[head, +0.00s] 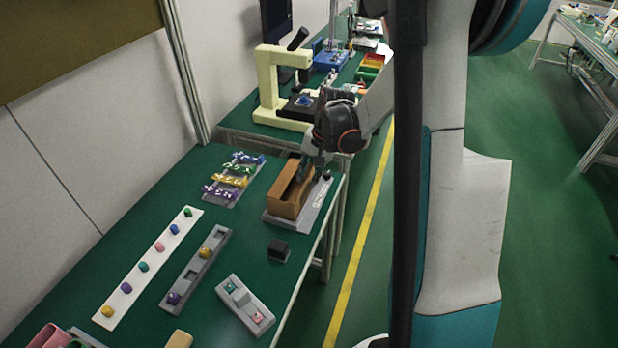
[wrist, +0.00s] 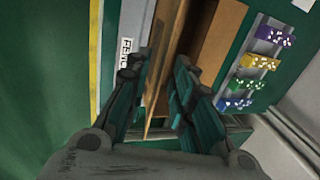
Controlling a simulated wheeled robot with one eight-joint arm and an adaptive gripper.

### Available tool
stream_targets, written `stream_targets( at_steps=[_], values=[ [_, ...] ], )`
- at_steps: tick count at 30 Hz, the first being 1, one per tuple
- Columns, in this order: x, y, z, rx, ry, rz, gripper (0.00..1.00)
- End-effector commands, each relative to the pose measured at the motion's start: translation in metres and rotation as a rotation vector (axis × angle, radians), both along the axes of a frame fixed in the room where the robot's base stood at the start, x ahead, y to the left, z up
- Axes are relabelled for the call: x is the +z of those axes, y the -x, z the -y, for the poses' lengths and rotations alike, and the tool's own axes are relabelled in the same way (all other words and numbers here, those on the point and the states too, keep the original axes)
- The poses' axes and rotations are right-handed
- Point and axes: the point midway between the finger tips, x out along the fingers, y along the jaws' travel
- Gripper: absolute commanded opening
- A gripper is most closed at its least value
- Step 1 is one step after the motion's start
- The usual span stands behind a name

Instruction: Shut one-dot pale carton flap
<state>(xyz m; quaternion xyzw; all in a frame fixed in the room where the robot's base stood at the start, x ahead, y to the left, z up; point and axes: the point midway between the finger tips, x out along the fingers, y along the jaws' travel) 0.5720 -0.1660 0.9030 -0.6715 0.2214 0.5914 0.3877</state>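A brown open-topped carton (head: 285,205) stands on a grey base plate at the right edge of the near table. I see no dot on it, and it looks brown rather than pale. In the wrist view its brown body (wrist: 216,40) lies right of a thin brown panel, apparently the raised flap (wrist: 166,52), seen nearly edge-on. My gripper (head: 317,178) is at the carton's right side in the head view. In the wrist view my gripper (wrist: 161,72) has its fingers apart, one on each side of the flap. I cannot tell whether either finger touches it.
A white label (wrist: 126,54) lies left of the flap. A rack of coloured dotted pieces (head: 233,180) stands left of the carton. A small black block (head: 278,251) and grey and white trays of knobs are nearer. A cream press frame (head: 268,90) stands behind.

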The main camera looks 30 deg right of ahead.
Motion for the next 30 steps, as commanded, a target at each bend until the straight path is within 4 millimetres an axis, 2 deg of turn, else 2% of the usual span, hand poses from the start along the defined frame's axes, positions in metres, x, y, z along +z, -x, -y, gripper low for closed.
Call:
stream_targets(
  at_steps=[10,11,13,14,30],
  values=[
    [-0.0036,-0.0005,-0.0007,0.0,0.0,0.0,0.23],
    [-0.0036,-0.0005,-0.0007,0.0,0.0,0.0,0.18],
    [-0.0036,-0.0005,-0.0007,0.0,0.0,0.0,0.02],
    [-0.0036,-0.0005,-0.0007,0.0,0.0,0.0,0.0],
    [-0.0019,-0.0041,-0.0037,0.003,0.045,-0.057,0.0]
  ],
)
